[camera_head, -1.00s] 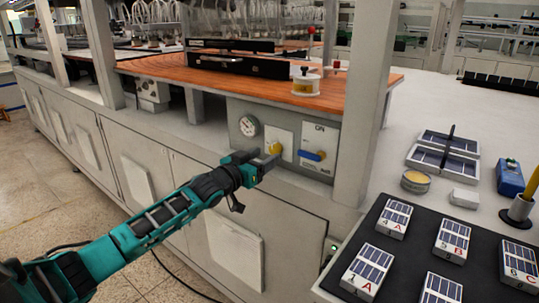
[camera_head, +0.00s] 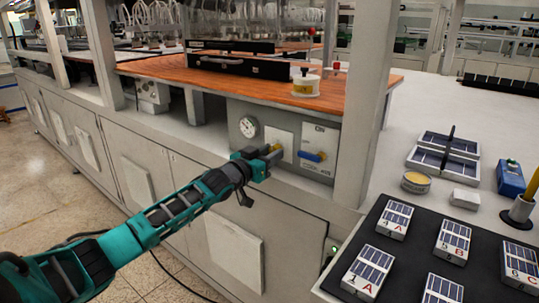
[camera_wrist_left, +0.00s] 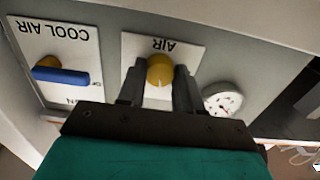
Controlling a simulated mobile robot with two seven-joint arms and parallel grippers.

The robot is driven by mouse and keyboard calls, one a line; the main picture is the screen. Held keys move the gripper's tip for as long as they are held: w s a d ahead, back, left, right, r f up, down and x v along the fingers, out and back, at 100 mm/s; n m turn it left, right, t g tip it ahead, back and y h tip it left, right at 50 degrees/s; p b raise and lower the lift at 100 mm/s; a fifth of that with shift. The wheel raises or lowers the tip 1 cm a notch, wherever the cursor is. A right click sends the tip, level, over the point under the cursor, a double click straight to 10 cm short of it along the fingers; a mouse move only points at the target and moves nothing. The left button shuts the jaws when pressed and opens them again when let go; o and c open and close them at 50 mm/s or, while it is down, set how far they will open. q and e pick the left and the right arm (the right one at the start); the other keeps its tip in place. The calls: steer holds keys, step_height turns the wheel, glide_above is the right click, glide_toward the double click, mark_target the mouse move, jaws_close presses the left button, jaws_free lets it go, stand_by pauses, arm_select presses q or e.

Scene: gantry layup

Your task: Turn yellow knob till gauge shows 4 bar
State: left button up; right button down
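The yellow knob (camera_wrist_left: 160,70) sits on a white plate marked AIR (camera_wrist_left: 190,50) on the grey front panel. My left gripper (camera_wrist_left: 160,88) has one finger on each side of the knob. The gaps are too small to tell whether the fingers press on it. In the head view my left gripper (camera_head: 270,154) is at the panel and partly covers the yellow knob (camera_head: 277,147). The round white gauge (camera_head: 249,127) is left of the knob; it also shows in the wrist view (camera_wrist_left: 223,100). Its needle is too small to read. My right gripper is not in view.
A blue handle (camera_head: 312,156) on the COOL AIR plate (camera_head: 320,138) is just right of the knob. A grey post (camera_head: 365,100) stands further right. A black mat (camera_head: 400,262) with several labelled solar-cell blocks lies at the lower right. The floor at left is clear.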

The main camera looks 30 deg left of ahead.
arm_select(q)
steer(key=c, duration=0.5)
steer(key=shift+m, duration=0.4)
steer(key=shift+r+m+p, duration=0.1)
steer(key=shift+m+p, duration=0.2)
steer(key=shift+p, duration=0.05)
steer(key=m+p, duration=0.1)
steer(key=m, duration=0.5)
steer(key=shift+m+p, duration=0.4)
steer(key=shift+m, duration=1.6)
